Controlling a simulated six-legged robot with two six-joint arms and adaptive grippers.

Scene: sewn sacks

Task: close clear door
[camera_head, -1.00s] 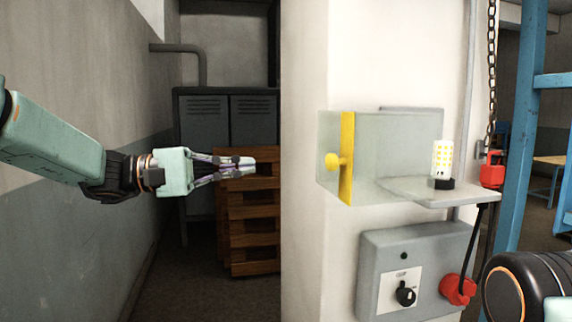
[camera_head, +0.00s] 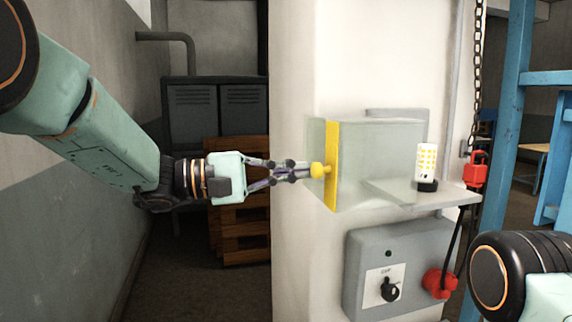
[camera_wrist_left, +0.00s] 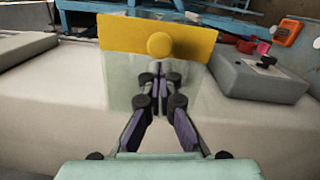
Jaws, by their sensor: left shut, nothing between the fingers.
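The clear door (camera_head: 383,150) is a see-through panel with a yellow edge strip (camera_head: 332,165) and a round yellow knob (camera_head: 319,170). It stands out from the white pillar, in front of a small grey shelf. My left gripper (camera_head: 308,172) is shut and empty, its fingertips close to the left of the knob; I cannot tell if they touch. In the left wrist view the yellow strip and knob (camera_wrist_left: 160,45) lie beyond the fingertips (camera_wrist_left: 158,70), and the clear panel shows around them. My right gripper is not in view; only part of my right arm shows at lower right.
A white and yellow lamp-like cylinder (camera_head: 427,162) stands on the grey shelf (camera_head: 440,198). Below is a grey switch box (camera_head: 400,235) with a black knob and a red plug (camera_head: 438,283). A red padlock (camera_head: 476,168) hangs on a chain. A blue frame (camera_head: 510,130) stands right.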

